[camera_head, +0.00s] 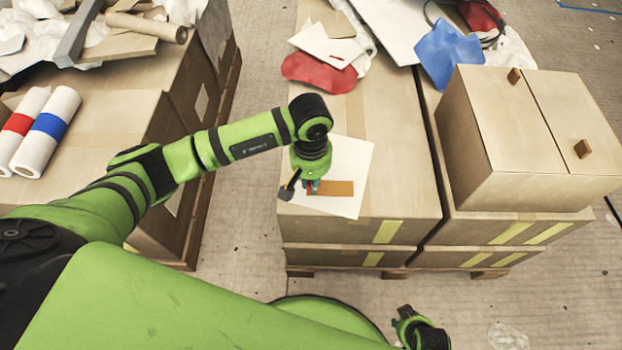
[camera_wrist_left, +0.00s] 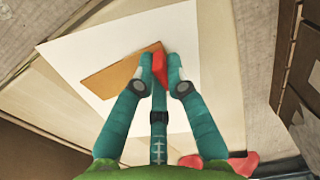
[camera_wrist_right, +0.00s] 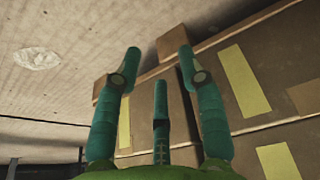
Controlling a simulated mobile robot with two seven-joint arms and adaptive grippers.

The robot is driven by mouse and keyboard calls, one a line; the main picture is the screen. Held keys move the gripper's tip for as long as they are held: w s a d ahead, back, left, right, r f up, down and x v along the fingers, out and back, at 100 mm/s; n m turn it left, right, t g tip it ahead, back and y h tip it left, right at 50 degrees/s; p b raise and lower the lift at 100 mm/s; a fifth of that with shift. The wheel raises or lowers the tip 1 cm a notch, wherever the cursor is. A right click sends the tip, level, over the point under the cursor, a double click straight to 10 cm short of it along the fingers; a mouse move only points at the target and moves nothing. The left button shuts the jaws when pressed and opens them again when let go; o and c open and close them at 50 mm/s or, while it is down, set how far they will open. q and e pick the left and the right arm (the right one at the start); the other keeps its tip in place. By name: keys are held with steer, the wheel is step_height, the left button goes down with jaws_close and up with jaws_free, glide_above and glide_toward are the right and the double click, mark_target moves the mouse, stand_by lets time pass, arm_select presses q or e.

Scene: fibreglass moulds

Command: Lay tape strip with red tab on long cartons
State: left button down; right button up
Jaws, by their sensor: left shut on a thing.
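The tape strip (camera_head: 338,188) is a short brown band over a white sheet on top of the long cartons (camera_head: 402,170). Its red tab (camera_wrist_left: 160,66) is at one end, between the fingers of my left gripper (camera_head: 311,187). That gripper is shut on the tab, close above the sheet; whether the strip touches the sheet I cannot tell. The brown strip also shows in the left wrist view (camera_wrist_left: 122,78). My right gripper (camera_head: 406,317) is open and empty, low in front of the carton stack; its spread fingers show in the right wrist view (camera_wrist_right: 160,55).
The white sheet (camera_head: 352,155) lies tilted on the carton top. A red cloth (camera_head: 318,73) lies behind it. A large box with two small brown blocks (camera_head: 490,150) stands on the right stack. Rolls (camera_head: 45,130) and scraps lie on the left stack. An aisle (camera_head: 240,200) separates the stacks.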

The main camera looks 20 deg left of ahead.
arm_select(q)
steer(key=shift+f, duration=0.25)
steer(key=c, duration=1.3)
jaws_free()
steer(key=shift+r, duration=0.15)
steer(key=shift+o, duration=0.2)
step_height(320, 180, up, 12)
steer(key=p, duration=0.1)
steer(key=shift+r, duration=0.15)
